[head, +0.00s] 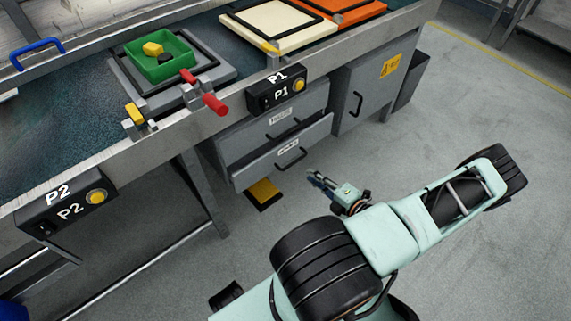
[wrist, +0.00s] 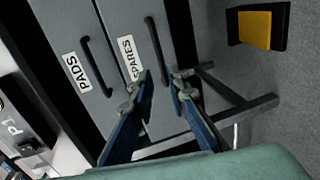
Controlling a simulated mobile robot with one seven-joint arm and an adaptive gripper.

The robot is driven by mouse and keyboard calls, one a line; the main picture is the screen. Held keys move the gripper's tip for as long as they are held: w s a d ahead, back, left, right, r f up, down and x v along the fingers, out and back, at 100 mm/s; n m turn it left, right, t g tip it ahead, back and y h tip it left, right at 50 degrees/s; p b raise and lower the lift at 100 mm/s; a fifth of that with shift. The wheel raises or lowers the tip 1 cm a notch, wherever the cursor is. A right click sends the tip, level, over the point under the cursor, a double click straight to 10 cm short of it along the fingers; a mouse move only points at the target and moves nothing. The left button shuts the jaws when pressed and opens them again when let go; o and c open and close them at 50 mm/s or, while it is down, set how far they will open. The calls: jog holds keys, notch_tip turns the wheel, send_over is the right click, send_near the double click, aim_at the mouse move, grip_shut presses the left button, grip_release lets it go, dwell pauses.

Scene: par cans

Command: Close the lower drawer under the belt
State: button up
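The lower drawer (head: 262,168), labelled SPARES in the wrist view (wrist: 133,38), sits under the belt below the upper drawer (head: 262,130), labelled PADS. Its front appears to stand out a little past the upper one. Its dark bar handle (head: 292,158) also shows in the wrist view (wrist: 154,42). My gripper (head: 318,179) is low, in front of and to the right of the lower drawer in the head view. In the wrist view my gripper (wrist: 161,84) has its two fingers apart with nothing between them, near one end of the handle. Contact cannot be told.
A grey cabinet (head: 366,92) with a yellow label stands right of the drawers. A yellow-and-black pad (head: 264,193) lies on the floor below them, and a table leg (head: 205,190) stands to the left. The P1 button box (head: 277,92) hangs above. Floor to the right is clear.

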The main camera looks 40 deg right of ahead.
aim_at(294, 162)
jog(key=b+x, duration=0.2)
jog(key=x, duration=0.8)
jog(key=shift+w+f, duration=0.1)
jog(key=shift+w, duration=0.25)
jog(key=shift+c, duration=0.4)
grip_shut()
